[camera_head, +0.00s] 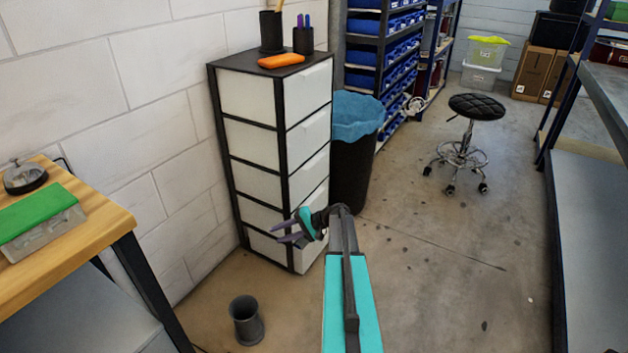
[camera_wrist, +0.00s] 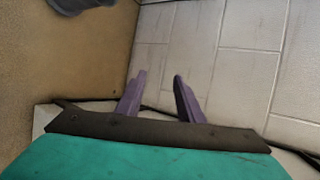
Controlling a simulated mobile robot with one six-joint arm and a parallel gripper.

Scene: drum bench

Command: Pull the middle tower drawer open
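The drawer tower (camera_head: 281,120) stands against the wall, with a black frame and several white drawers stacked in it. Its middle drawer (camera_head: 309,176) looks closed, level with the others. My gripper (camera_head: 284,230) has purple fingers and a teal body. It shows low in front of the tower, below the middle drawer in the picture, and covers part of the lower drawers. The fingers are apart with nothing between them, and the gap also shows in the wrist view (camera_wrist: 155,97). I cannot tell whether they touch the tower.
A black bin with a blue liner (camera_head: 357,118) stands right beside the tower. A dark cup (camera_head: 246,320) is on the floor in front. A wooden bench (camera_head: 88,248) is at left, a stool (camera_head: 476,107) at right. Cups and an orange object (camera_head: 281,60) sit on the tower.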

